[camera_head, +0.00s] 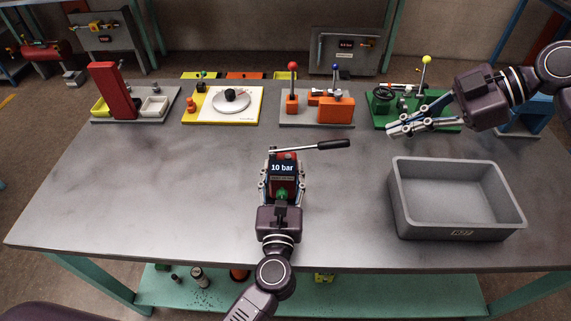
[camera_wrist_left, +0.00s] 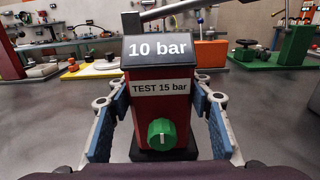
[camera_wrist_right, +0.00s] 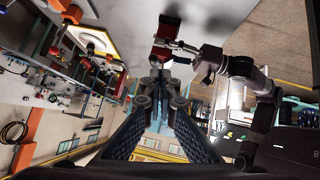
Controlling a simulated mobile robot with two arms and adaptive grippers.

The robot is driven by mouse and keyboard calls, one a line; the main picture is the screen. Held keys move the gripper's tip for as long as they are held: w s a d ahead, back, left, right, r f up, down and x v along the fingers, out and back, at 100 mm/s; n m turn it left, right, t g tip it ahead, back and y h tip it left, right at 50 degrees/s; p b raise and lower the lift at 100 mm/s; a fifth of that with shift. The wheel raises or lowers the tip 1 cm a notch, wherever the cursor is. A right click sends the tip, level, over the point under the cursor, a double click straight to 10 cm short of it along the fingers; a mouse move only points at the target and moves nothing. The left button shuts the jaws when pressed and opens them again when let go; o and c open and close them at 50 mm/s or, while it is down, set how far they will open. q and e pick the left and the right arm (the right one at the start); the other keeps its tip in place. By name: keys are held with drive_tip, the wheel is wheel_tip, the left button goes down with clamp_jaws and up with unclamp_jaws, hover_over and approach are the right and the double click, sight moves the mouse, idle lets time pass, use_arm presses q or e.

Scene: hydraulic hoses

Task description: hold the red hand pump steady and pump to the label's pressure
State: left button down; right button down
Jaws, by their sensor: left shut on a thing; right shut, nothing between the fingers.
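The red hand pump (camera_head: 283,158) stands near the middle of the table. Its display reads "10 bar", and its label (camera_wrist_left: 160,88) in the left wrist view reads "TEST 15 bar". A green knob (camera_wrist_left: 162,134) sits low on its front. The pump's lever (camera_head: 320,145) with a black grip points right and is nearly level. My left gripper (camera_head: 282,185) is shut on the pump body, one finger at each side. My right gripper (camera_head: 392,132) is shut and empty, to the right of the lever and apart from it, above the table before the green unit.
A grey bin (camera_head: 458,232) stands on the right of the table. Along the back are a red-post board (camera_head: 170,112), a yellow-edged board (camera_head: 192,117), an orange block unit (camera_head: 300,120) and a green unit (camera_head: 376,122). The left and front table are clear.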

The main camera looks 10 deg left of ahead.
idle(0.5)
drive_tip(key=a+r+h, duration=0.3)
drive_tip(key=a+r, duration=0.2)
drive_tip(key=r, duration=0.3)
drive_tip(key=shift+s+a+r, duration=0.2)
drive_tip(key=shift+s+a, duration=0.05)
drive_tip(key=shift+a, duration=0.05)
hover_over(330, 143)
drive_tip(key=s+d, duration=0.1)
drive_tip(key=d, duration=0.1)
wheel_tip(330, 143, down, 8)
drive_tip(key=shift+w+d+f, duration=0.1)
drive_tip(key=shift+w+f, duration=0.1)
drive_tip(key=shift+f, duration=0.85)
drive_tip(key=shift+w+d+f, duration=0.1)
drive_tip(key=shift+w+f, duration=0.1)
drive_tip(key=shift+f, duration=0.8)
